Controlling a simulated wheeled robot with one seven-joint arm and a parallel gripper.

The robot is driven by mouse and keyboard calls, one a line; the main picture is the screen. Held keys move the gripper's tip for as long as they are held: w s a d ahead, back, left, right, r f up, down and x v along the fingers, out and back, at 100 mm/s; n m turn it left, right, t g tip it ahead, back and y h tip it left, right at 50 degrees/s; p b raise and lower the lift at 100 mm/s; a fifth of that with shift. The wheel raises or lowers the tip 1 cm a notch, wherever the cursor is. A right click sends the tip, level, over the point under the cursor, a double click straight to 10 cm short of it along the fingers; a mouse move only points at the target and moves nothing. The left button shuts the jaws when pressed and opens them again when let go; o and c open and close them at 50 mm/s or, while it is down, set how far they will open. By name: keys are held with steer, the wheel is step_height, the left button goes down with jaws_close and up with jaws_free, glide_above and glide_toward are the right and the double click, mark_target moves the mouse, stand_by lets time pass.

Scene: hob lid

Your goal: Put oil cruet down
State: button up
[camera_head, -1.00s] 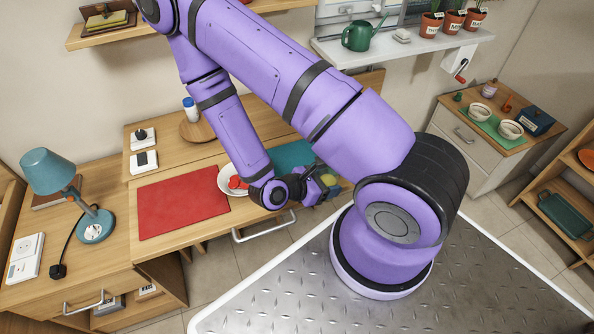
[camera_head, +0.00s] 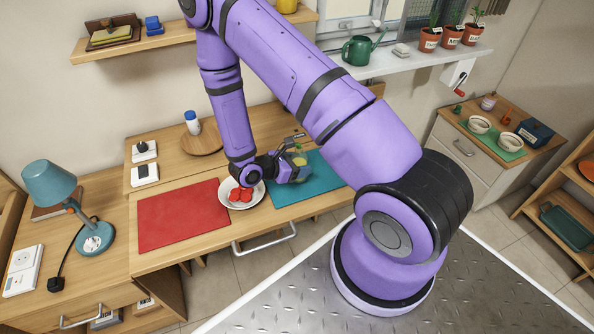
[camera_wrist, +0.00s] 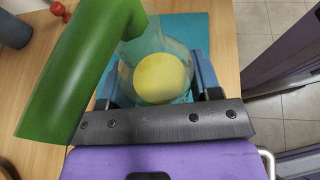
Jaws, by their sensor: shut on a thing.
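The oil cruet (camera_head: 299,158) is a small clear vessel with yellow oil in it. My gripper (camera_head: 290,168) is shut on it, over the teal mat (camera_head: 325,177) on the wooden worktop. In the wrist view the cruet (camera_wrist: 163,78) stands between the two blue-grey fingers, with the teal mat (camera_wrist: 222,50) behind it. A thick green part (camera_wrist: 75,70), apparently the cruet's handle, fills the left of that view. I cannot tell whether the cruet's base touches the mat.
A white plate (camera_head: 228,197) with red pieces lies just left of my gripper, beside a red mat (camera_head: 180,215). A round wooden board (camera_head: 210,142) with a white, blue-capped bottle (camera_head: 192,122) is behind. A teal lamp (camera_head: 55,185) stands at left. The mat's right part is clear.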

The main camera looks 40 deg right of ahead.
steer(key=shift+w+d, duration=0.1)
steer(key=shift+w, duration=0.2)
steer(key=shift+w+f, duration=0.1)
steer(key=shift+f, duration=1.7)
steer(key=shift+f, duration=0.1)
steer(key=o, duration=1.1)
